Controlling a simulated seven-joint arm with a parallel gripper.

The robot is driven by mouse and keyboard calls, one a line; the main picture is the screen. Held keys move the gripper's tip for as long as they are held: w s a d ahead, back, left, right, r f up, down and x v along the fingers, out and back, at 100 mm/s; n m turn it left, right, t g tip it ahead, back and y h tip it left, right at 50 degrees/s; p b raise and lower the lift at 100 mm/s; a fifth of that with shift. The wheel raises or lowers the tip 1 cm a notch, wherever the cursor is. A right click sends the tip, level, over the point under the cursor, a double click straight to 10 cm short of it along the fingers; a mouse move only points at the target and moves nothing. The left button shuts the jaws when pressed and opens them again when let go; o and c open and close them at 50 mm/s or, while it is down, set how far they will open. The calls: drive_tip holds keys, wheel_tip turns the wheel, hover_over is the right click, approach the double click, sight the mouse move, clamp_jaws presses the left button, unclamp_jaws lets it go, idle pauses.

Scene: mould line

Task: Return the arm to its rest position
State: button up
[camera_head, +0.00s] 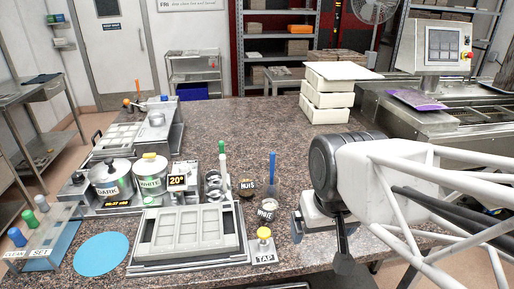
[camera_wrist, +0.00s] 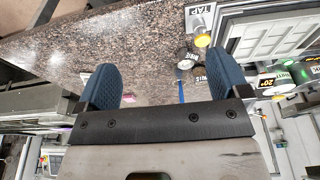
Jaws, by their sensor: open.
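My gripper (camera_wrist: 163,84) shows in the wrist view with its two blue finger pads wide apart and nothing between them. In the head view my arm comes in from the right, and my gripper (camera_head: 300,222) is partly hidden behind the wrist, above the front right of the speckled counter (camera_head: 255,125). It is to the right of the TAP button block (camera_head: 264,246) and the small white-labelled bowl (camera_head: 267,208). I see no object held.
A grey mould tray (camera_head: 190,232) lies at the front, with a blue disc (camera_head: 101,254) to its left. DARK (camera_head: 110,180) and WHITE (camera_head: 150,172) pots stand behind. White stacked boxes (camera_head: 328,92) are at the back right. The counter's middle is clear.

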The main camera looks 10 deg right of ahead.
drive_tip(key=shift+s+f, duration=0.25)
drive_tip(key=shift+s, duration=0.3)
